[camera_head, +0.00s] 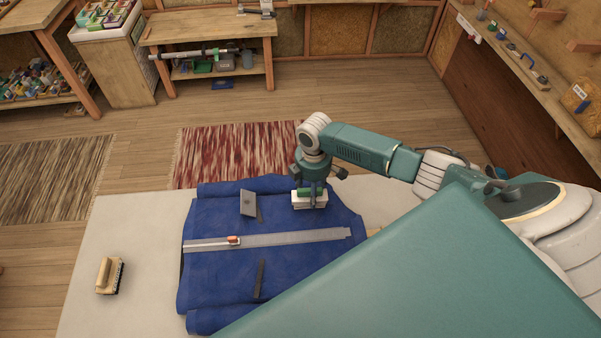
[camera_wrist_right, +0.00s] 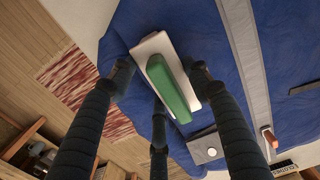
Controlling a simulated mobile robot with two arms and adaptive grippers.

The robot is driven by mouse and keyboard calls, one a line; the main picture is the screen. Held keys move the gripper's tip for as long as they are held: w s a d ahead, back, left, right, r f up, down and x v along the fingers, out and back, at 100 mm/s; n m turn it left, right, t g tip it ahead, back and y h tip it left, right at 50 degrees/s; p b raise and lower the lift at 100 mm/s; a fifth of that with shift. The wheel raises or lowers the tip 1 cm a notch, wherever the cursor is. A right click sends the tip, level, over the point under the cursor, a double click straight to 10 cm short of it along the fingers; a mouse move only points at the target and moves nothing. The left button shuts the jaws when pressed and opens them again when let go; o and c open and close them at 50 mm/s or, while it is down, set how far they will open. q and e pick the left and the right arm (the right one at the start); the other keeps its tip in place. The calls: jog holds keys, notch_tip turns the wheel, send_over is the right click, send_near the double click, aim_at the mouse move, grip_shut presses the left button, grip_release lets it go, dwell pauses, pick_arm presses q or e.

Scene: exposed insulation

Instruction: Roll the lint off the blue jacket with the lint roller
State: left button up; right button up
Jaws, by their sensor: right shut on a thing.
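The blue jacket (camera_head: 215,212) lies spread over the pale table; it also shows in the right wrist view (camera_wrist_right: 180,22). My right gripper (camera_head: 312,192) reaches down over its far right part. The fingers (camera_wrist_right: 160,95) are closed around a flat white tool with a green handle (camera_wrist_right: 168,85), also seen in the head view (camera_head: 309,202). I cannot tell if this is the lint roller, or whether it touches the cloth. No lint can be made out. My left gripper is not in view.
A long metal ruler (camera_head: 290,238) with an orange slider (camera_head: 233,240) crosses the jacket. A grey plate (camera_head: 248,203) and a dark strip (camera_head: 259,279) lie on it. A wooden-handled brush (camera_head: 109,276) sits on the table's (camera_head: 130,225) clear left side.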

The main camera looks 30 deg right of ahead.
aim_at(325, 194)
jog(key=shift+s+d+r, duration=0.15)
jog(key=shift+s+d, duration=0.15)
jog(key=shift+d, duration=0.3)
jog(key=shift+s+d+r, duration=0.15)
jog(key=shift+s+d, duration=0.1)
jog(key=shift+d, duration=0.4)
jog(key=shift+s+d+r, duration=0.15)
jog(key=shift+s+d, duration=0.15)
jog(key=shift+d, duration=0.3)
jog(key=shift+f, duration=0.15)
jog(key=shift+a, duration=0.1)
